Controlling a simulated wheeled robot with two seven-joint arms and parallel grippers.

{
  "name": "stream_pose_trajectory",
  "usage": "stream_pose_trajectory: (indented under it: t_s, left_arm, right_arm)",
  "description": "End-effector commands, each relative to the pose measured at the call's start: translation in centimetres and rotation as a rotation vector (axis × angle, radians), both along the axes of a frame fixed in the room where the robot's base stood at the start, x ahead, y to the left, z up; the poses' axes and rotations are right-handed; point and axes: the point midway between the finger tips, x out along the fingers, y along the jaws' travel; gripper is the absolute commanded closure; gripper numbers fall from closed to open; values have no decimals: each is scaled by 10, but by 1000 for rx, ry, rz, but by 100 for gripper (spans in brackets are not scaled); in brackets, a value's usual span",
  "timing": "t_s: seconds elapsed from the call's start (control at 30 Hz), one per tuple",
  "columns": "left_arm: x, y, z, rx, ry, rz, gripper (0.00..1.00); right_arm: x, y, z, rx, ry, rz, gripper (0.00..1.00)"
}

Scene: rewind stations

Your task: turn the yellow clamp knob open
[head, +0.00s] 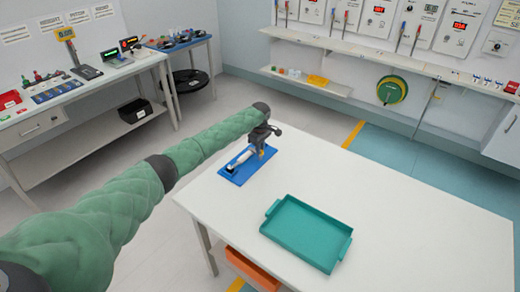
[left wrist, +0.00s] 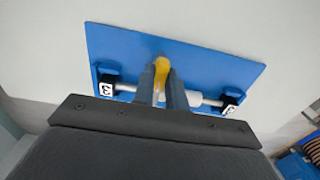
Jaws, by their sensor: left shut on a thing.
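The yellow clamp knob (left wrist: 162,68) shows between the two fingers of my left gripper (left wrist: 164,82) in the left wrist view. The gripper is shut on it. The knob belongs to a blue plate (left wrist: 215,65) that carries a white cylinder (left wrist: 195,99) between two dark end blocks marked with numbers. The fingers hide the middle of the cylinder and part of the knob. In the head view my left gripper (head: 262,150) is above the right part of the blue plate (head: 238,176), at the table's far left corner. My right gripper is in neither view.
The plate lies on a white table (head: 400,230). A teal tray (head: 345,252) stands on the table to the right and nearer. An orange bin (head: 250,268) is below the table's front edge. The right side of the table is clear.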

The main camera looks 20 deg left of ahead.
Motion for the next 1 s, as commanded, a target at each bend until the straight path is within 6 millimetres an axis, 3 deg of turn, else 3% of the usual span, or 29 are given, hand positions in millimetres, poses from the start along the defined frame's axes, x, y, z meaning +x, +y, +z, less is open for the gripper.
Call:
stream_pose_trajectory:
  t_s: [0.37,1.0]
  left_arm:
    - [0,-2,1,-3,0,-176,100]
    - [0,-1,1,-3,-1,-775,100]
  right_arm:
    - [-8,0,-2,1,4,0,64]
    - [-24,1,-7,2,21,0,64]
